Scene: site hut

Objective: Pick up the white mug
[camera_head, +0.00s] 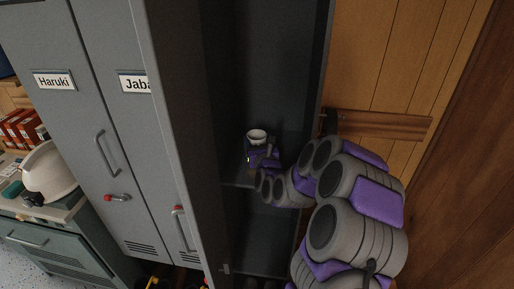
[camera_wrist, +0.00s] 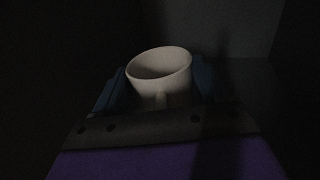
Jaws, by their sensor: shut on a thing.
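The white mug (camera_head: 257,135) is inside the open, dark locker in the head view, above a shelf. My gripper (camera_head: 262,152) reaches into the locker from the right and is shut on the mug. In the wrist view the mug (camera_wrist: 160,66) stands between the two blue fingers of my gripper (camera_wrist: 160,88), one on each side. Its open rim faces up and it looks slightly tilted in the picture. Whether its base touches the shelf is hidden.
The locker shelf (camera_head: 236,180) has a dark compartment below it. Closed grey lockers (camera_head: 70,110) stand at the left, with name labels and handles. A white helmet-like object (camera_head: 48,172) rests on a cabinet at far left. A wooden wall (camera_head: 375,60) is on the right.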

